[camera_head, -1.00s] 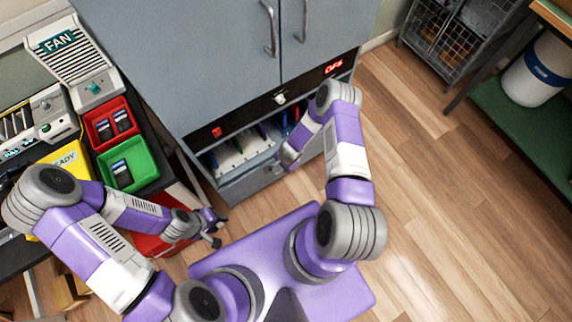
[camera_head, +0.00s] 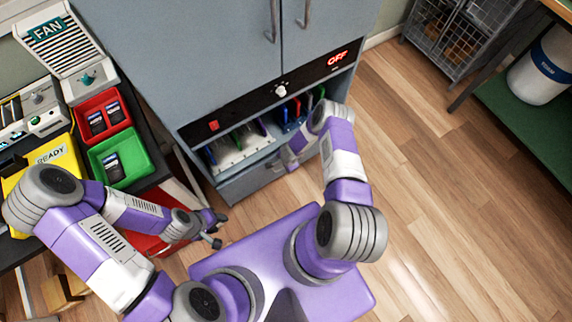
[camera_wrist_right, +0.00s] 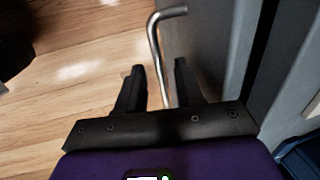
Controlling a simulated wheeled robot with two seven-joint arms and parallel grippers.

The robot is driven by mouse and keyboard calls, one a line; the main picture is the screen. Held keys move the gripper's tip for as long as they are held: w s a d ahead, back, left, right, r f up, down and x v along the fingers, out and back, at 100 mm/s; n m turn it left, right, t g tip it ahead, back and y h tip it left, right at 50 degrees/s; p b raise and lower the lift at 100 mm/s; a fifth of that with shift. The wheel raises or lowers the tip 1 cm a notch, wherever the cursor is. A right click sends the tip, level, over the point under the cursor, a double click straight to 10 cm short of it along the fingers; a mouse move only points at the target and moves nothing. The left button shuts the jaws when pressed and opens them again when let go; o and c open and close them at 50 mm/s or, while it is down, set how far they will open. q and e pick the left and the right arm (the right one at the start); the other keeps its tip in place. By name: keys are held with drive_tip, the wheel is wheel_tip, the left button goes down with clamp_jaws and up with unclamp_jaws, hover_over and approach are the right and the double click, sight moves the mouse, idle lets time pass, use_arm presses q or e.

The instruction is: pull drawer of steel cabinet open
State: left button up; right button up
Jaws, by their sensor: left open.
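The steel cabinet (camera_head: 200,60) is blue-grey, with two tall doors, a black control strip and an open shelf bay below. Its drawer (camera_head: 245,183) is the low grey front under the bay; it looks shut, partly hidden by my right arm. My right gripper (camera_wrist_right: 160,75) is open, with a bent metal handle bar (camera_wrist_right: 154,42) showing between its fingers in the right wrist view. I cannot tell if they touch it. My left gripper (camera_head: 216,230) is open and empty, left of the cabinet front.
A wire cage (camera_head: 470,35) and green shelf (camera_head: 520,125) stand right. Floor at right is clear.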

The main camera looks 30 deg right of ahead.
clamp_jaws()
idle(1.4)
